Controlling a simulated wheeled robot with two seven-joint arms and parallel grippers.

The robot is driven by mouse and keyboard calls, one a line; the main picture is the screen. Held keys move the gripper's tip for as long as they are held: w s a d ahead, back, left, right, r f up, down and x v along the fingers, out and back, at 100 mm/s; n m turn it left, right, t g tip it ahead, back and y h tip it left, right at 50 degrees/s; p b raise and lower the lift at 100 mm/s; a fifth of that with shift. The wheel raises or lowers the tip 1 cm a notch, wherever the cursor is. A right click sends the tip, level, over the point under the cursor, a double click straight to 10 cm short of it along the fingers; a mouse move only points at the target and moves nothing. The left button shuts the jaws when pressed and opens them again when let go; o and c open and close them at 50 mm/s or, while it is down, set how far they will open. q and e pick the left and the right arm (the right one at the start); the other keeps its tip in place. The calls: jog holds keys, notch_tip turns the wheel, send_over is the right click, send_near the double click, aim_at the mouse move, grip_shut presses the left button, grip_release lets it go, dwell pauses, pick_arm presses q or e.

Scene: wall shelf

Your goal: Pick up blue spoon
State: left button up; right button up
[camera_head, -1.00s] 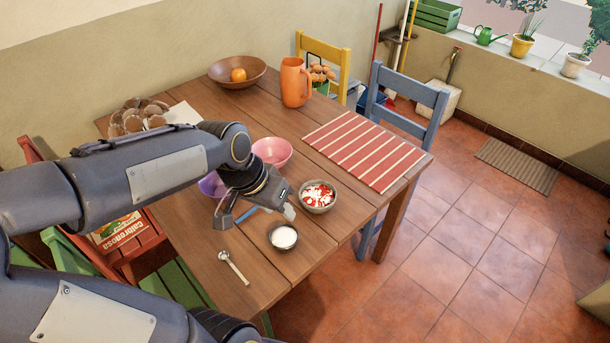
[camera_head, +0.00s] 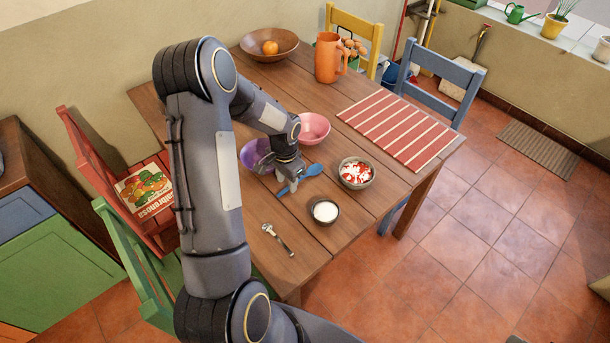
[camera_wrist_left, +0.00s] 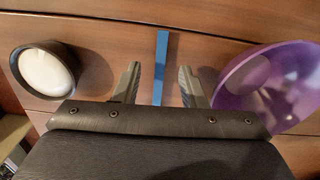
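The blue spoon (camera_head: 313,170) lies on the wooden table between the purple bowl and the bowl of red and white food. My left gripper (camera_head: 287,185) is low over its handle, pointing down. In the left wrist view the blue handle (camera_wrist_left: 161,68) runs between the two spread fingers of my left gripper (camera_wrist_left: 159,84), with a gap on each side. The spoon's head is out of that view. I cannot tell whether the fingertips touch the table. My right gripper is not in view.
The purple bowl (camera_head: 252,152) is close beside the gripper, and a pink bowl (camera_head: 314,127) stands behind it. A small bowl of white stuff (camera_head: 325,211), a metal spoon (camera_head: 277,238) and the red and white food bowl (camera_head: 356,172) are near. A striped mat (camera_head: 398,133) lies right.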

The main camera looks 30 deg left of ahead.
aim_at(287, 190)
pick_arm(q)
jog(key=shift+f, duration=1.3)
jog(key=shift+f, duration=0.2)
grip_shut()
